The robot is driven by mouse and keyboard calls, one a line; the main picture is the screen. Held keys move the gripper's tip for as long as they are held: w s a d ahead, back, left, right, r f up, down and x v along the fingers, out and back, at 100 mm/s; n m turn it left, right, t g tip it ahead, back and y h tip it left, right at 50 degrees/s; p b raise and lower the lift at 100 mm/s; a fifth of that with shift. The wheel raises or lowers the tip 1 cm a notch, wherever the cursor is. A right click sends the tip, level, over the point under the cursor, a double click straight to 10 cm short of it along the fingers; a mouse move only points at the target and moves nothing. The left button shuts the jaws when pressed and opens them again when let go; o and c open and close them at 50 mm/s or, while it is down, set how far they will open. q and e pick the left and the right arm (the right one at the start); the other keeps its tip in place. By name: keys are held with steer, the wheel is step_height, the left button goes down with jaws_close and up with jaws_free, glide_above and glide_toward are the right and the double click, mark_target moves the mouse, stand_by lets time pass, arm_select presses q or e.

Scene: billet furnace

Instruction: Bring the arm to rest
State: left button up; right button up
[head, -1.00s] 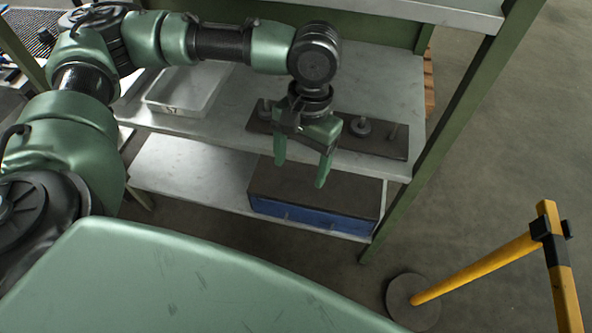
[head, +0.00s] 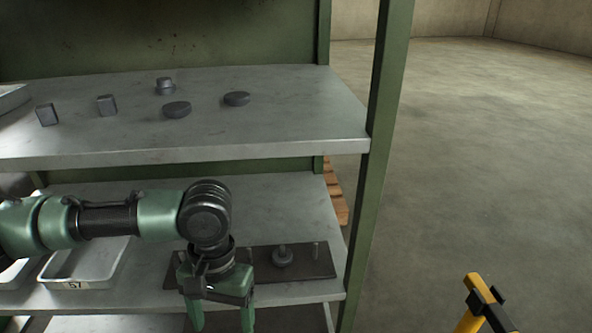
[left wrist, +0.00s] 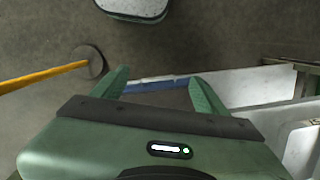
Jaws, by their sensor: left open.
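My left arm comes in from the left in the head view, with its green and black gripper (head: 220,318) pointing down in front of the middle shelf (head: 165,205). The two fingers are apart with nothing between them. In the left wrist view the open fingers (left wrist: 160,92) also show, with floor and part of a blue box (left wrist: 155,86) beyond them. A dark plate (head: 310,262) with upright pegs lies on the middle shelf behind the gripper, and a round part (head: 283,257) sits on one peg. The gripper hides part of the plate. My right gripper is not in view.
The upper shelf (head: 290,146) holds several small dark metal pieces (head: 177,110). A pale tray (head: 115,262) is on the middle shelf at left. A green rack post (head: 376,150) stands right of the gripper.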

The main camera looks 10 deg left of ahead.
arm_select(q)
steer(key=s+d+f+m+t+h, duration=0.1)
steer(key=d+f+m+t+h, duration=0.2)
steer(key=d, duration=0.6)
steer(key=s+d+f+m+t+h, duration=0.1)
steer(key=s+d+f+m+h, duration=0.15)
steer(key=d+f, duration=0.45)
steer(key=s+a+f+n+t+y, duration=0.1)
steer(key=s+a+f+n+y, duration=0.2)
steer(key=a, duration=0.6)
steer(key=s+a+f+n+y, duration=0.15)
steer(key=s+a+f, duration=0.3)
steer(key=a, duration=0.45)
step_height(320, 180, down, 25)
steer(key=s+m+g, duration=0.1)
steer(key=s+a+f+g+y, duration=0.1)
steer(key=s+a+f, duration=0.1)
steer(key=s+f, duration=1.5)
steer(key=shift+s+a+f, duration=0.15)
steer(key=shift+s+a, duration=0.05)
steer(key=shift+a, duration=0.05)
